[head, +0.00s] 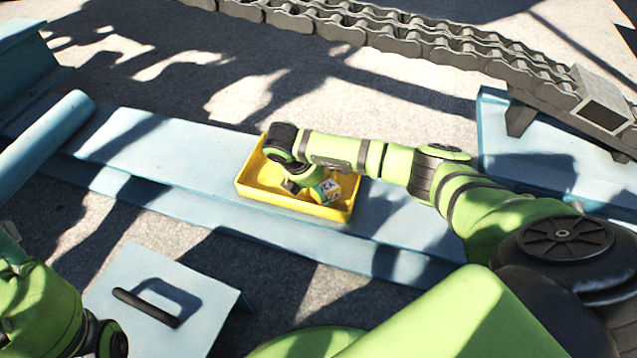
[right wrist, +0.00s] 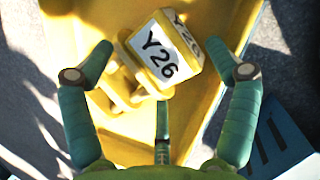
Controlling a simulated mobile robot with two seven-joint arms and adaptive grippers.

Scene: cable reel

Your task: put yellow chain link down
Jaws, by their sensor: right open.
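The yellow chain link (right wrist: 135,72) lies in the yellow tray (right wrist: 215,15), with white labels reading Y26 on its block. In the head view, the link (head: 328,188) shows only in part, at the right half of the tray (head: 262,196). My right gripper (head: 311,187) reaches down into the tray over the link and hides some of it. In the right wrist view, its fingers (right wrist: 160,60) are spread, one on each side of the link, with gaps visible. My left arm shows at the lower left; its gripper is not visible.
The tray stands on a long light-blue beam (head: 160,150). A light-blue box with a black handle (head: 146,307) is at the front left. A blue pipe (head: 45,140) lies at left.

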